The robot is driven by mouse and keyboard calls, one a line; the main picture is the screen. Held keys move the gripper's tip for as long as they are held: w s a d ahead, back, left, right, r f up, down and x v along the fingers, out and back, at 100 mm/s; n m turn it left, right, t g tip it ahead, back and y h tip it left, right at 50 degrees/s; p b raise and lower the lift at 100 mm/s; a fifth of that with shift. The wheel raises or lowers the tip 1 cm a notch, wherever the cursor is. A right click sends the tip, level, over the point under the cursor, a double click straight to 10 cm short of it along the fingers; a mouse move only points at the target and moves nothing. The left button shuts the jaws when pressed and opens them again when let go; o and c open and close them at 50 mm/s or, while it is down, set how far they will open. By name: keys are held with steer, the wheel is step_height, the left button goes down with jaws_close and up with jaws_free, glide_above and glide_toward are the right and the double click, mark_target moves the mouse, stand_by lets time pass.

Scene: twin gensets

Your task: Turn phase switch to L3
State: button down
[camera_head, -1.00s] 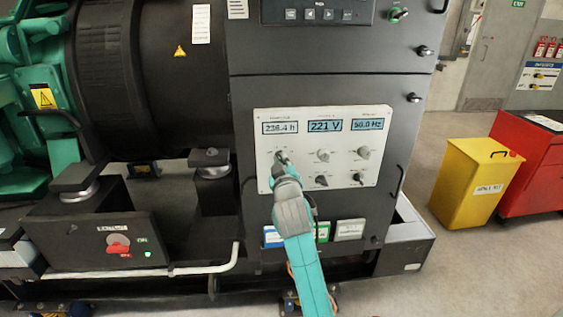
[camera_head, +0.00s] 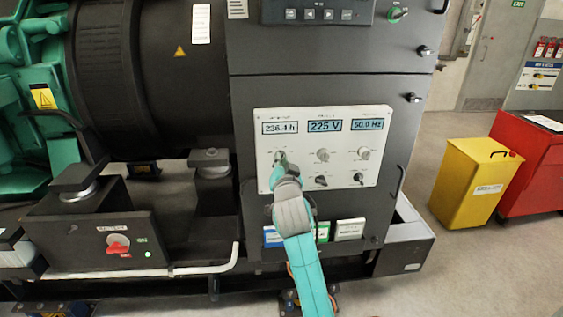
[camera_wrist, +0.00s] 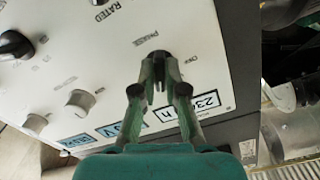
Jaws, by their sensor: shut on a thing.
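The light control panel (camera_head: 340,125) is on the dark genset cabinet. My gripper (camera_head: 279,164) reaches its upper-left knob (camera_head: 280,156). In the wrist view my gripper (camera_wrist: 160,82) is shut on this dark knob (camera_wrist: 159,56), beside lettering that seems to read PHASE. The fingers hide much of the knob, so I cannot read its pointer position. The voltage display (camera_head: 325,125) reads 225 V, between an hours display (camera_head: 280,128) at 236.4 h and a frequency display (camera_head: 367,124) at 50.0 Hz.
Two pale knobs (camera_head: 322,155) (camera_head: 363,153) sit to the right in the same row. Black knobs (camera_head: 321,181) (camera_head: 358,178) sit below. A cabinet handle (camera_head: 399,181) sticks out at right. A yellow bin (camera_head: 470,185) and red cabinet (camera_head: 530,165) stand farther right.

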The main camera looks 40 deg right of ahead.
steer(key=shift+w+r+m, duration=0.1)
steer(key=shift+m, duration=2)
steer(key=shift+r+m, duration=0.1)
steer(key=shift+m, duration=2)
steer(key=c, duration=1.3)
jaws_free()
steer(key=shift+o, duration=0.4)
steer(key=shift+f, duration=0.1)
steer(key=v, duration=1.2)
steer(key=shift+f, duration=0.15)
